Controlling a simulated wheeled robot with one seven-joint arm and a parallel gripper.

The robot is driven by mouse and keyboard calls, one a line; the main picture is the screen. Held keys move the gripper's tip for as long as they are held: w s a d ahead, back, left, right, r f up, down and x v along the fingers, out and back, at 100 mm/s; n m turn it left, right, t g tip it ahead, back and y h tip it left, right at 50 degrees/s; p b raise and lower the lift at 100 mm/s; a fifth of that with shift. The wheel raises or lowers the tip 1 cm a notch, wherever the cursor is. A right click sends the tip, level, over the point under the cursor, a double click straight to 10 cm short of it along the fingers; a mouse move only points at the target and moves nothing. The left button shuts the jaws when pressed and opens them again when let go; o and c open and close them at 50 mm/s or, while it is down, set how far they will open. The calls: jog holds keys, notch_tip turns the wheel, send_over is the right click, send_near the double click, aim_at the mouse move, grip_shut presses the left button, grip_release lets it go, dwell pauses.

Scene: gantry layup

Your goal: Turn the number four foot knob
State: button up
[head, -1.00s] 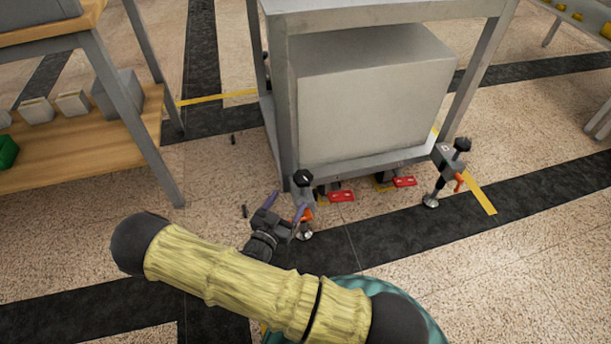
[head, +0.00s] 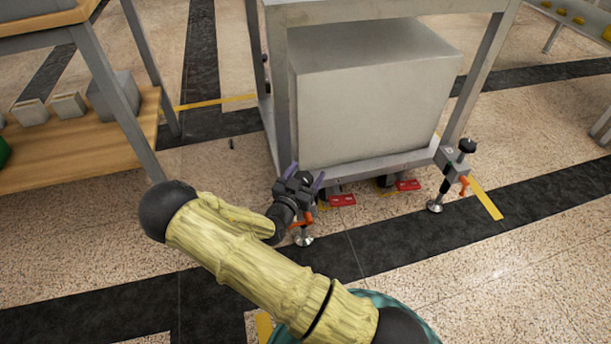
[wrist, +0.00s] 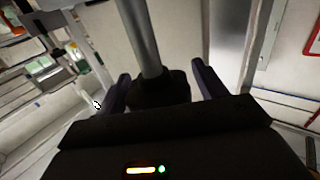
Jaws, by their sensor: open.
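The near left foot of the steel cart has a black knob (wrist: 160,88) on a steel stem (wrist: 140,35). In the head view its orange lever (head: 302,222) and round pad (head: 303,240) show below my gripper (head: 304,177), which largely hides the knob. My gripper is open. In the wrist view the knob lies between the two purple fingers (wrist: 160,72), with a gap on the right; contact on the left is unclear. A second foot with a black knob (head: 467,146) and orange lever stands at the cart's right corner. I cannot read any foot number.
The cart (head: 330,15) carries a large grey box (head: 370,100) on its lower shelf. Red pedals (head: 342,200) show under its front edge. A wooden-shelved bench (head: 80,165) stands to the left. The floor in front and to the right is clear.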

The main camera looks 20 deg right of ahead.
jog(key=shift+c, duration=0.4)
jog(key=c, duration=0.9)
jog(key=shift+m+g+h, duration=0.4)
jog(key=shift+h, duration=0.1)
jog(key=m+g+h, duration=0.1)
jog(key=g, duration=0.1)
jog(key=m+g+h, duration=0.1)
jog(key=m+g, duration=0.1)
jog(key=m+g+h, duration=0.2)
jog(key=shift+s+d+g+p, duration=0.2)
jog(key=shift+s+g+p, duration=0.1)
jog(key=m+g, duration=0.1)
jog(key=g, duration=0.1)
jog(key=m+g+h, duration=0.1)
jog(key=m+g, duration=0.1)
jog(key=g, duration=0.1)
jog(key=s+m+g, duration=0.1)
jog(key=m+g, duration=0.1)
jog(key=g, duration=0.1)
jog(key=o, duration=1)
